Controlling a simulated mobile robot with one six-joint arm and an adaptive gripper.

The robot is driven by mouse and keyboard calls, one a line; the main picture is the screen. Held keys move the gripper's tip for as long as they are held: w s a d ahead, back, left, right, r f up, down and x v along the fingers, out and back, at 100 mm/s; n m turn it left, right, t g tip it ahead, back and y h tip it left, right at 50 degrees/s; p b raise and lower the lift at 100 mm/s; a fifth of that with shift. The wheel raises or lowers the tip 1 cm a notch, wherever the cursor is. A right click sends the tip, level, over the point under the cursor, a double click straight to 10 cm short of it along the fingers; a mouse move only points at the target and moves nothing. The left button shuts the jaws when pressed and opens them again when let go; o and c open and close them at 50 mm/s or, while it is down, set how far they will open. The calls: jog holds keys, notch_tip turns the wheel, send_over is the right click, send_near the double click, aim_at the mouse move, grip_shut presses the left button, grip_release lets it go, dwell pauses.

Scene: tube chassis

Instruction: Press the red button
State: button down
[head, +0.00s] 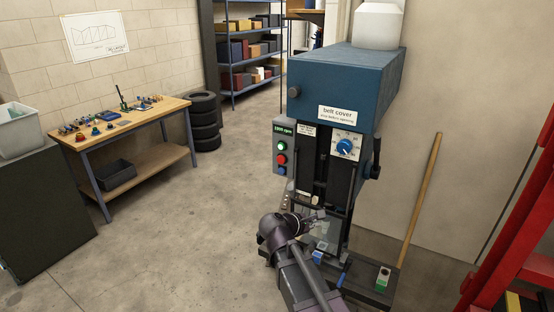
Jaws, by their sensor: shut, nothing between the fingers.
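The red button (282,159) is on the grey control box on the left side of the blue drill-press-like machine (345,85). A green button (282,146) sits just above it and a blue one (282,171) just below. A small display above them reads what looks like a number with "rpm". My gripper (318,215) is in front of the machine's lower part, below and to the right of the red button and apart from it. It is small in view, looks shut and holds nothing I can see.
A blue dial (344,146) and a dark lever (376,158) are on the machine's front and right side. A wooden pole (420,200) leans on the wall. A red frame (515,235) stands at the right edge. A workbench (125,125) stands at left; the floor between is clear.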

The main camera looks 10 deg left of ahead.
aim_at(280, 160)
jog(key=a+r+n+t+y+p, duration=0.1)
jog(key=a+r+n+t, duration=0.2)
jog(key=a+r+n, duration=0.3)
jog(key=a+r+n+t+p, duration=0.2)
jog(key=a+r+n+t, duration=0.2)
jog(key=a, duration=0.8)
notch_tip(280, 160, up, 2)
jog(key=shift+a+r+n+y, duration=0.25)
jog(key=shift+a+n+y, duration=0.15)
jog(key=shift+n, duration=0.5)
jog(key=x, duration=1.3)
jog(key=shift+w+d+r, duration=0.15)
jog(key=shift+w, duration=0.2)
